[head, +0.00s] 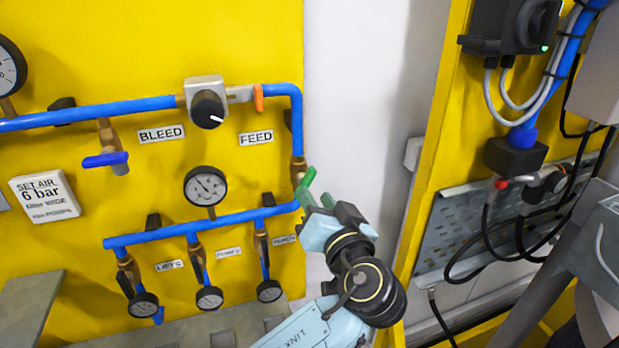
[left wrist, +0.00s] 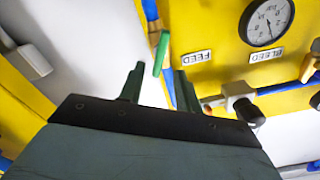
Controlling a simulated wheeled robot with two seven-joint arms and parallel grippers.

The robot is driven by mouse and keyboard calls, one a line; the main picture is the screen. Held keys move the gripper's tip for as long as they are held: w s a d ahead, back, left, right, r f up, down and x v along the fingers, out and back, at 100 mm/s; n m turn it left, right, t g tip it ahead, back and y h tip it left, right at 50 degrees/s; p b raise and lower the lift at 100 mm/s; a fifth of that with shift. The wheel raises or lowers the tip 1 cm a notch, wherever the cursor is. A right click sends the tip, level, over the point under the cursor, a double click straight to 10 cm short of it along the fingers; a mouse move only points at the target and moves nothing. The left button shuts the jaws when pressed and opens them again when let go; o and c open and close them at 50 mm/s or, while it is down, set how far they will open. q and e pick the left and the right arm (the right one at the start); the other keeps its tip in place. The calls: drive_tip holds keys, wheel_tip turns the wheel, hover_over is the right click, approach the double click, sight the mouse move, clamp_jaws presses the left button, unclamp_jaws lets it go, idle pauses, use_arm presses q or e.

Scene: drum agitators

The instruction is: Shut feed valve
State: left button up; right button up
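The FEED label (head: 257,137) sits on the yellow panel, left of a vertical blue pipe. A brass valve (head: 298,168) is on this pipe, with a green lever (head: 308,178) at its lower right. An orange lever (head: 258,97) is on the pipe above the label. I cannot tell which of the two the label names. My left gripper (head: 316,198) is just below and right of the brass valve. In the left wrist view its two green fingers (left wrist: 158,92) are apart with nothing between them; the green lever (left wrist: 160,53) stands just beyond the fingertips. My right gripper is not in view.
A black knob (head: 208,110) and the blue BLEED lever (head: 105,159) are to the left. A gauge (head: 205,186) hangs above the lower blue pipe (head: 170,231). A grey perforated board (head: 475,235) with black cables is at the right. The white wall (head: 350,90) between is bare.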

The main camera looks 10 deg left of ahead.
sight(309, 185)
use_arm(q)
drive_tip(key=p+x, duration=0.1)
drive_tip(key=x, duration=0.4)
clamp_jaws()
